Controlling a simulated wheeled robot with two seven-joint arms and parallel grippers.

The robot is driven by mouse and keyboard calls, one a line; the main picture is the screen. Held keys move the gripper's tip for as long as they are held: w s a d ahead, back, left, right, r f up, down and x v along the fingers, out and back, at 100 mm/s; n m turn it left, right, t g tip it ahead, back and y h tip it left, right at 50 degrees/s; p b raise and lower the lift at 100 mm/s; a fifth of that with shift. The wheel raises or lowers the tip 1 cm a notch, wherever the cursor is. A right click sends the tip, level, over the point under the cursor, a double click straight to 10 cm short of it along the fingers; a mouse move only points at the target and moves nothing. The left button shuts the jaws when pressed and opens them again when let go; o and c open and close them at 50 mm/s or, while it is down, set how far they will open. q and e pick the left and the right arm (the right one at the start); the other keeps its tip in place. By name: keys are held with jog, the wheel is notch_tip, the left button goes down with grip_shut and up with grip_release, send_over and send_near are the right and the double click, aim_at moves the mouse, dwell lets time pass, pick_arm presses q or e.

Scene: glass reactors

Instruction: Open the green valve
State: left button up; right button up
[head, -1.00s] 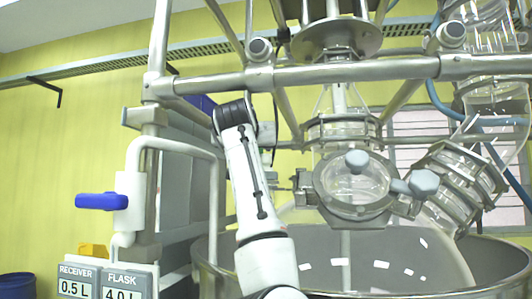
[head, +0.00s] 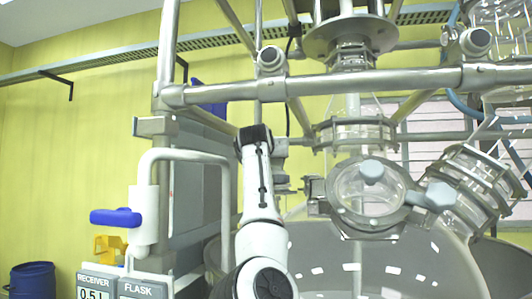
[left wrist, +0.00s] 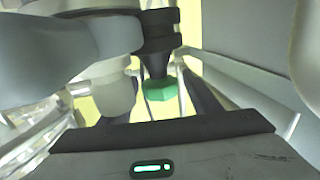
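The green valve (left wrist: 160,91) shows in the left wrist view as a small green knob under a dark cylindrical fitting (left wrist: 158,35). It is not visible in the head view. My left gripper (left wrist: 168,103) shows at the lower middle of the wrist view, with dark fingers apart on either side of the green knob. The fingers look open; I cannot tell whether either touches the knob. In the head view my left arm rises in front of the reactor frame, and its gripper is hidden. My right gripper is in neither view.
A blue-handled valve (head: 116,217) is on the pipe at left. A steel crossbar (head: 330,84) spans the frame. The glass vessel (head: 366,195) with clamps stands right of my arm, above the large round vat (head: 475,262). Pale panels crowd the wrist view.

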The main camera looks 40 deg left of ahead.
pick_arm(q)
jog(key=c, duration=1)
jog(key=shift+n+g+y, duration=1.5)
jog(key=shift+g+y, duration=0.2)
jog(key=o, duration=1.1)
jog(key=shift+s+d+f, duration=0.1)
jog(key=shift+s+d, duration=0.05)
jog(key=shift+d, duration=0.05)
jog(key=b+v, duration=0.5)
jog(key=v, duration=0.3)
jog(key=shift+s+d, duration=0.15)
jog(key=shift+d, duration=0.15)
jog(key=shift+s+d, duration=0.35)
jog(key=shift+d, duration=0.15)
